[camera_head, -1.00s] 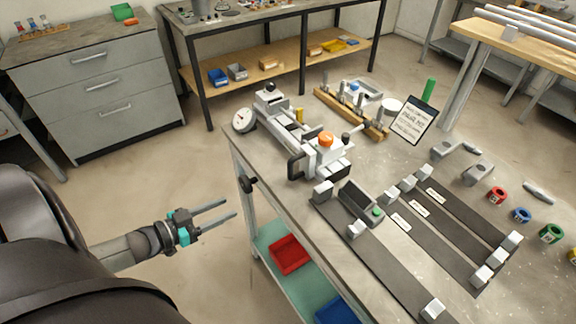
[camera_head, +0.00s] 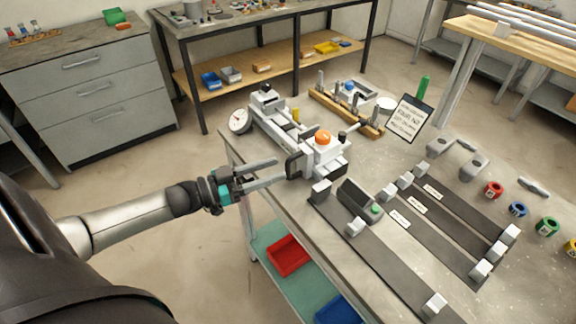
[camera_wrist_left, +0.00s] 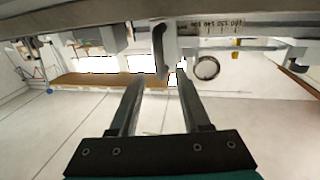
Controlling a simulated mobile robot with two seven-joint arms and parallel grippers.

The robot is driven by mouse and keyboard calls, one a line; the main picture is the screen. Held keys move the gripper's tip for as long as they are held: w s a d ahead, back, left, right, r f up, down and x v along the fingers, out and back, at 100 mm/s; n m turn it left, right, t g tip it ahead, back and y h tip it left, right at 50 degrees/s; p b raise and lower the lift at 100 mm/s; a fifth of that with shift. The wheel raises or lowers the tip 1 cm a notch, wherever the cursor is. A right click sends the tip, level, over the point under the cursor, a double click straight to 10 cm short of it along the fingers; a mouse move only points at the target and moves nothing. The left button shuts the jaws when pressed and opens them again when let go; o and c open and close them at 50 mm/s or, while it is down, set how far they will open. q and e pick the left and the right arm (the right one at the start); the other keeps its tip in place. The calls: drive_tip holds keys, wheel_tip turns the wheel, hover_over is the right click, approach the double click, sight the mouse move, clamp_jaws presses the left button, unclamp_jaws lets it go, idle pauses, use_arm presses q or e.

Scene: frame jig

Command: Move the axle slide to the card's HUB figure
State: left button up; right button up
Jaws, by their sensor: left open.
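The axle slide (camera_head: 322,155) is a pale block with an orange knob (camera_head: 323,137) and a dark grip plate (camera_head: 293,165) on its left side. It sits on a grey rail (camera_head: 270,122) at the bench's near left edge. The card (camera_head: 408,119) is a white sheet in a dark frame; its figures are too small to read. My left gripper (camera_head: 281,168) is open, its fingertips just short of the grip plate. The left wrist view shows the open fingers (camera_wrist_left: 160,74), with the grip plate (camera_wrist_left: 159,46) ahead between them. My right gripper is out of view.
A round dial (camera_head: 239,120) stands at the rail's far end. A ruler scale (camera_wrist_left: 215,24) with numbers runs along the rail. Dark strips with pale blocks and coloured rings (camera_head: 493,189) lie to the right. Bins (camera_head: 287,256) sit on the shelf below.

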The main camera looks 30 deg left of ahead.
sight(288, 163)
use_arm(q)
drive_tip(key=shift+x, duration=2.35)
clamp_jaws()
drive_tip(key=shift+a, duration=0.1)
